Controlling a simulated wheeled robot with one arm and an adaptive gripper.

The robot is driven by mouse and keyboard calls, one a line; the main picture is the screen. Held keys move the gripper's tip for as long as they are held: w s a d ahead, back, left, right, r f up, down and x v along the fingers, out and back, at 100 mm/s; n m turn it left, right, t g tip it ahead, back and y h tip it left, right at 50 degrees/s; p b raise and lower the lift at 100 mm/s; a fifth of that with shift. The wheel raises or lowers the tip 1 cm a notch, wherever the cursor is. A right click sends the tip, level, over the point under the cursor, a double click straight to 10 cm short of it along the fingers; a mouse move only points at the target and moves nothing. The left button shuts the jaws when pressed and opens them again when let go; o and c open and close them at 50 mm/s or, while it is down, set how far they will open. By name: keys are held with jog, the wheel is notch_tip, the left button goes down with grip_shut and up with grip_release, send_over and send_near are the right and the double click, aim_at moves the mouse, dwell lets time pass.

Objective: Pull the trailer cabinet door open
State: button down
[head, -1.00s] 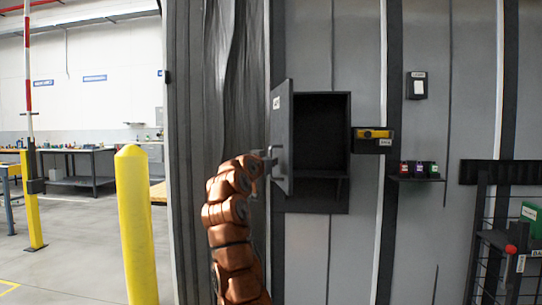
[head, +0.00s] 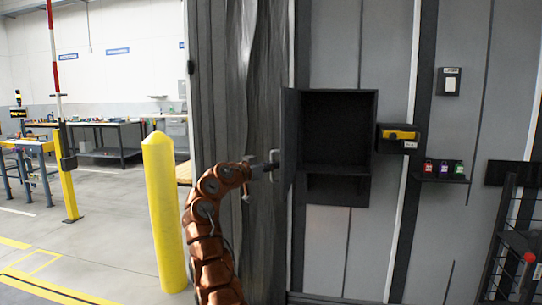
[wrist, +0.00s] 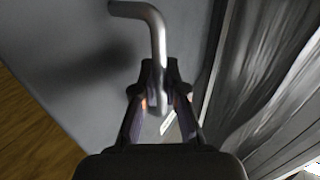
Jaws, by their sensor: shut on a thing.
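The trailer cabinet (head: 335,130) is a dark open box on the grey wall, and its inside looks empty. Its door (head: 289,140) is swung out on the left side and shows nearly edge-on in the head view. My gripper (head: 274,166) is at the door's outer face, shut on the door handle (head: 274,155). In the wrist view, the handle (wrist: 157,45) is a bent metal bar running down between the fingers of my gripper (wrist: 160,90). The door's grey face (wrist: 75,65) lies behind it. The handle's lower end is partly hidden by the fingers.
A yellow bollard (head: 164,210) stands left of my arm. A dark holder with a yellow device (head: 399,135) is right of the cabinet. A small shelf (head: 440,178) holds coloured items. A dark rack (head: 515,260) stands at far right. Open floor lies at left.

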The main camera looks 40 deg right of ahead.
jog(key=shift+w+r+g+p, duration=0.25)
jog(key=shift+r+g+p, duration=0.05)
jog(key=shift+p, duration=0.4)
jog(key=shift+w+a+m, duration=0.1)
jog(key=shift+m, duration=0.2)
jog(key=c, duration=1.6)
grip_release()
jog(key=o, duration=0.4)
jog(key=shift+w+f, duration=0.2)
jog(key=shift+f, duration=0.1)
jog(key=shift+a, duration=0.1)
jog(key=a, duration=1.1)
jog(key=shift+s+a, duration=0.4)
